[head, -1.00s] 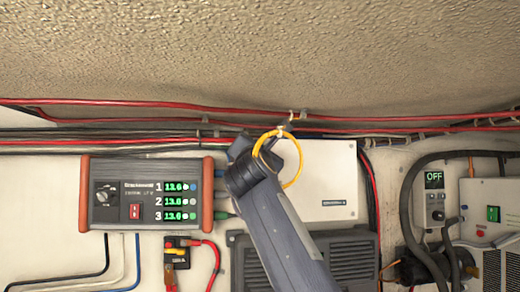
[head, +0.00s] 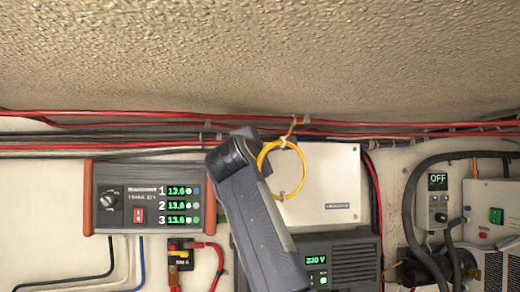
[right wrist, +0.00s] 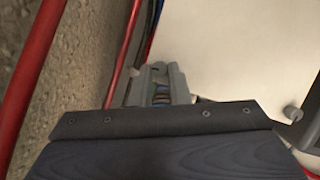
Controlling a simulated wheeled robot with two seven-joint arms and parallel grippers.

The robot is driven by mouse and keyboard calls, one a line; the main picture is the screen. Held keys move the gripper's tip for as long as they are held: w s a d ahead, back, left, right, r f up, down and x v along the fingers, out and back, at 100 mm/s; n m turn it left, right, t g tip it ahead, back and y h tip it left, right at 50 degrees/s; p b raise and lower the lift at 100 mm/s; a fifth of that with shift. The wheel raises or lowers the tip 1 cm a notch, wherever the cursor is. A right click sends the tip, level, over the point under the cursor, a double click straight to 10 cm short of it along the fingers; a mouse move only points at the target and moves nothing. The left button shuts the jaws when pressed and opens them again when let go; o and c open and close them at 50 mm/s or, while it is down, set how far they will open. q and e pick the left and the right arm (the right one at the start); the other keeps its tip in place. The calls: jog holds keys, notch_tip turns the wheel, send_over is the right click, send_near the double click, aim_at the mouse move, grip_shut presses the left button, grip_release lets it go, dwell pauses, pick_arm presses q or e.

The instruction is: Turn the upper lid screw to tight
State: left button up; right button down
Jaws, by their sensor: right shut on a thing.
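The white box (head: 335,185) with a flat lid is on the wall in the middle of the head view. Its lid fills the upper right of the right wrist view (right wrist: 235,45). My right gripper (right wrist: 157,82) is at the lid's left edge there, its grey fingers shut on what appears to be the upper lid screw, which they mostly hide. In the head view my right arm covers the box's left edge and the fingertips. My left gripper is not in view.
A yellow cable loop (head: 262,156) hangs by my right wrist. Red cables (head: 400,118) run above the box. A battery panel (head: 140,197) is at left, a dark unit reading 230 V (head: 350,255) below, and an OFF display (head: 437,181) with hoses at right.

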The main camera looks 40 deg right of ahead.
dwell(0.4)
jog(key=c, duration=1.4)
grip_release()
jog(key=shift+o, duration=0.2)
jog(key=b+v, duration=0.4)
jog(key=v, duration=0.3)
jog(key=shift+s+a, duration=0.25)
jog(key=shift+a, duration=0.05)
jog(key=shift+f, duration=0.15)
